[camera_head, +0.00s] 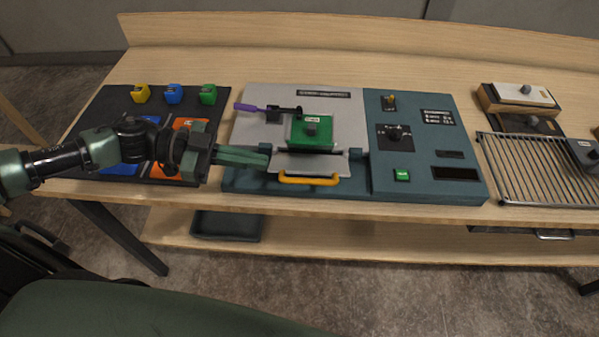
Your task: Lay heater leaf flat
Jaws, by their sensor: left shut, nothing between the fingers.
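The heater leaf (312,164) is a silver plate with a yellow handle (308,180) along its front edge. It lies at the front of the console (428,143), between two small dark blocks, just in front of a green block (311,131). From this angle I cannot tell whether it lies fully flat. My left gripper (264,160) reaches in from the left, with its green fingers shut and empty. Its tips are at the left end of the leaf, beside the handle; I cannot tell whether they touch. My right gripper is not in view.
A dark mat (105,105) on the left bears yellow, blue and green blocks and coloured squares, partly behind my left arm. A wire rack (535,172) and a wood-and-white block (520,97) stand at the right.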

